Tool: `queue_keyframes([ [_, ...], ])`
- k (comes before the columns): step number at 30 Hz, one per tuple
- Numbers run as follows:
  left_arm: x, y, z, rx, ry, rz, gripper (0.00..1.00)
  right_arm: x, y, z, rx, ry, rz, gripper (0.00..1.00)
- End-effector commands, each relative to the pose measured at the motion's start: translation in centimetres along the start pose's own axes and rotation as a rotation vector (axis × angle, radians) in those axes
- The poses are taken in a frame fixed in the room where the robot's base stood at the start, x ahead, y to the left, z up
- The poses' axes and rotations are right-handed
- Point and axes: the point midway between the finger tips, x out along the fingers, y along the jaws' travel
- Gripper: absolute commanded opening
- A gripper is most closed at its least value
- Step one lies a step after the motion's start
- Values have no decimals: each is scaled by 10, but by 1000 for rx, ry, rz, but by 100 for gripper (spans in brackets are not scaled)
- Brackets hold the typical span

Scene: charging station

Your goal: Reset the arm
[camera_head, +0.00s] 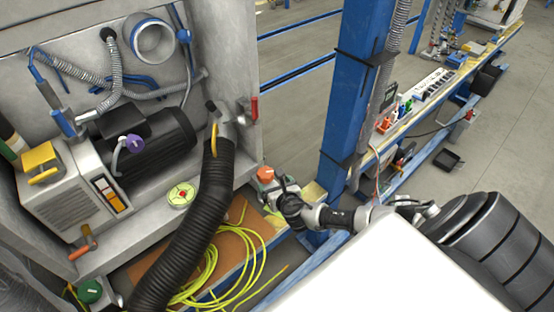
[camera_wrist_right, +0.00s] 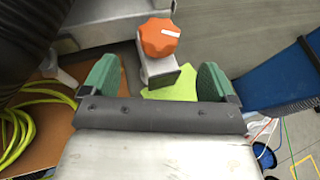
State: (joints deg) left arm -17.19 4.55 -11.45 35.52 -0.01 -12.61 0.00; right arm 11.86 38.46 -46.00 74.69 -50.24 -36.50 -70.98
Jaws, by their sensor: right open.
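My right gripper (camera_head: 281,186) reaches in from the right in the head view, at the lower right corner of the machine cabinet. In the wrist view my right gripper (camera_wrist_right: 157,80) is open, its two green finger pads wide apart with nothing between them. An orange rotary knob (camera_head: 265,174) with a white mark sits on a small grey box just beyond the fingertips. The knob also shows in the wrist view (camera_wrist_right: 159,38), ahead of the gap between the fingers, apart from both pads. My left gripper is not in view.
A black corrugated hose (camera_head: 185,235) and coiled yellow cable (camera_head: 215,265) lie left of the gripper. A blue post (camera_head: 350,85) stands close behind my right arm. The cabinet has a red-handled valve (camera_head: 254,108) on its edge. A long bench (camera_head: 450,75) runs along the right.

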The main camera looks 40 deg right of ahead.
Motion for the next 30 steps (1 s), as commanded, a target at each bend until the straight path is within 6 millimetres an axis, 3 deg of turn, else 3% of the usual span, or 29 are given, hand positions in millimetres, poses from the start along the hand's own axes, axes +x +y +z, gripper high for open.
queue_keyframes([
  [6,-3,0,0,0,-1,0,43,-13,0,0,1,1,-1,88],
  [23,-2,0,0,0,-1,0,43,-13,0,-3,13,7,-2,88],
  [26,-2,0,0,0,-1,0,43,-14,-3,-26,116,63,-24,88],
  [29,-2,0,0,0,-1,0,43,-21,-10,-77,360,181,-90,88],
  [30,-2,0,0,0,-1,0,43,-27,-14,-104,491,238,-131,88],
])
